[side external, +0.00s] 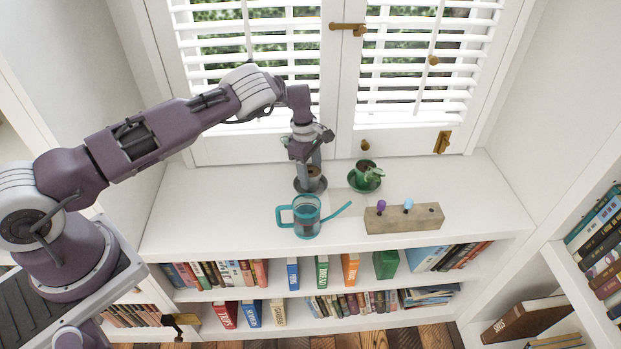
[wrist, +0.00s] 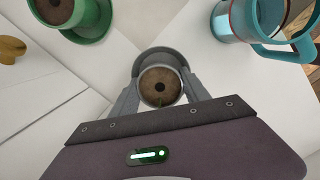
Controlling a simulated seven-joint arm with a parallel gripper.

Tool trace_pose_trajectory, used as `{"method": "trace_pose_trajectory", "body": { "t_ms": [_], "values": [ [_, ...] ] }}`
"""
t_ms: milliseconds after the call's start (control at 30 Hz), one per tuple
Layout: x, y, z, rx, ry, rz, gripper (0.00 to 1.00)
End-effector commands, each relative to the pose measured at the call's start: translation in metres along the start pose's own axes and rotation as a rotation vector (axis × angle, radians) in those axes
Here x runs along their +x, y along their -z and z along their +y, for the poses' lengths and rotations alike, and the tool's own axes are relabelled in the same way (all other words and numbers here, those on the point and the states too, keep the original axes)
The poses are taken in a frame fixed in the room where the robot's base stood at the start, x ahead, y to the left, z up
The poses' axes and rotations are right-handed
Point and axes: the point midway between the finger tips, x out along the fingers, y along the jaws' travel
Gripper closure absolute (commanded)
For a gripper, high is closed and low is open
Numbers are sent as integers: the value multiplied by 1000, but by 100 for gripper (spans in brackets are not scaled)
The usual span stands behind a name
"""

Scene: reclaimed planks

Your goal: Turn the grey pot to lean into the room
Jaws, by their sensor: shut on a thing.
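The grey pot (side external: 315,173) stands on the white top, over a dark grey saucer (side external: 311,186). In the wrist view the pot (wrist: 160,101) shows from above, with brown soil and a dark round spot in its middle. The grey saucer (wrist: 166,53) shows beyond its rim. My gripper (side external: 308,168) points down at the pot. In the wrist view its two fingers (wrist: 160,86) lie on opposite sides of the pot, shut on it. No clear stem shows, so I cannot tell which way a plant leans.
A green pot with a small plant (side external: 366,169) stands on a green saucer (side external: 377,185) to the right. A teal watering can (side external: 306,217) stands in front. A wooden block (side external: 405,219) with purple and blue pegs is front right. Shuttered windows (side external: 260,70) close off the back.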

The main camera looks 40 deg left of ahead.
Motion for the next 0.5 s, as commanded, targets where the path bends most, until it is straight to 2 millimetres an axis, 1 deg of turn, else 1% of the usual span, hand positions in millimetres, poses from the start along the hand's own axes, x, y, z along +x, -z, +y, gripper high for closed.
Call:
{"method": "trace_pose_trajectory", "body": {
  "t_ms": [67, 133, 167, 300, 400, 500],
  "values": [
    [-2, 0, 0, 0, -1, -1, 100],
    [-11, -2, 1, -1, -4, -2, 100],
    [-17, -2, 2, -1, -4, -2, 100],
    [-54, -7, 1, 0, -5, -3, 100],
    [-77, -10, 1, -1, -5, -2, 100],
    [-93, -11, 1, 0, -2, -1, 100]
  ]
}}
